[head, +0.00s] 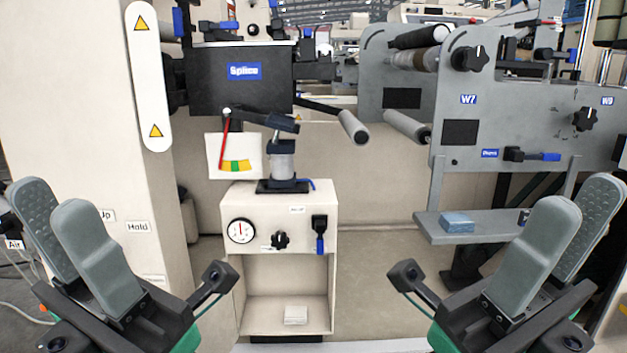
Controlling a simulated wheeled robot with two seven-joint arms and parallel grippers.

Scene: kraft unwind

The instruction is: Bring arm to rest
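My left gripper (54,196) is at the lower left of the head view, with its two grey fingers pointing up. The fingers stand apart, and the textured inner face of the rear one shows, with nothing between them. My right gripper (581,193) is at the lower right in a mirrored pose, also open and empty. Neither gripper appears to touch anything.
A grey machine panel (540,110) and a shelf (490,235) holding a blue block (457,222) are at right. A cream column (120,60) stands left.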

